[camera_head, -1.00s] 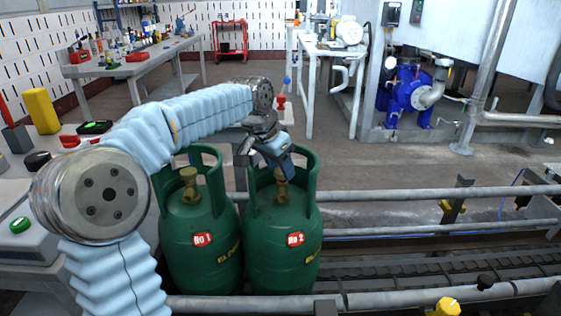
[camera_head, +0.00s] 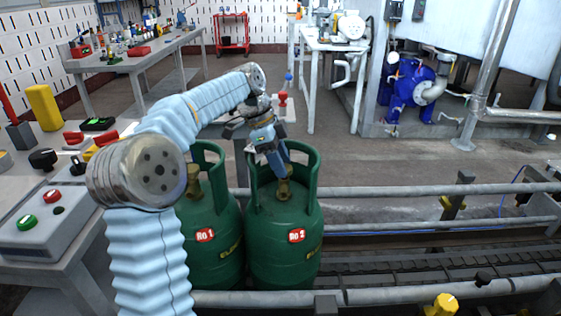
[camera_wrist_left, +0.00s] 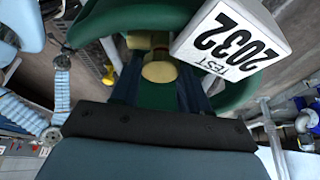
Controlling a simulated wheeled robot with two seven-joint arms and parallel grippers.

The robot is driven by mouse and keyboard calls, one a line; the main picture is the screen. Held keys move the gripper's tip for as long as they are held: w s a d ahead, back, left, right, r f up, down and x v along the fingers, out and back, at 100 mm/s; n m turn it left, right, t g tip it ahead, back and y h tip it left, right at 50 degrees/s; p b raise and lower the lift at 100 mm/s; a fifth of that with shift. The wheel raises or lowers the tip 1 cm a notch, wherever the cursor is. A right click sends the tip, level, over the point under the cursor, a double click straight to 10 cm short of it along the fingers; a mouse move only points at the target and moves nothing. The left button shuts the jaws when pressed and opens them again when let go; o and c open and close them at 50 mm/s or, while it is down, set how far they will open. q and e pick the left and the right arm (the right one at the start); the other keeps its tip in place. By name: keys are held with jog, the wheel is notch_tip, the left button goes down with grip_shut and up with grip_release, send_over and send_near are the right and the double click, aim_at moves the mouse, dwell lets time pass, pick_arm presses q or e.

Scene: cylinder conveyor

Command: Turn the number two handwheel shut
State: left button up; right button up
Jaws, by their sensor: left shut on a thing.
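The green gas cylinder labelled No 2 (camera_head: 283,255) stands upright on the conveyor, with its brass valve and handwheel (camera_head: 285,187) inside the open collar. My left gripper (camera_head: 281,176) reaches down into that collar from above and is shut on the handwheel. In the left wrist view the brass handwheel (camera_wrist_left: 158,72) sits between the two dark fingers. The fingers hide part of the valve, so how far it is turned cannot be seen. My right gripper is in neither view.
The No 1 cylinder (camera_head: 212,255) stands close at the left, with its own brass valve (camera_head: 194,180). A white TEST 2032 plate (camera_wrist_left: 230,42) is beside the fingers in the wrist view. Conveyor rails (camera_head: 430,190) run right. A control box (camera_head: 40,220) is at left.

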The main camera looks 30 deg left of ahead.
pick_arm(q)
jog(key=m, duration=0.2)
jog(key=m+g, duration=0.1)
jog(key=shift+w+m, duration=0.2)
jog(key=shift+m, duration=0.2)
jog(key=shift+w+m+g, duration=0.1)
jog(key=shift+m+g, duration=0.8)
jog(key=shift+m, duration=0.8)
jog(key=o, duration=1.1)
jog(key=shift+c, duration=0.2)
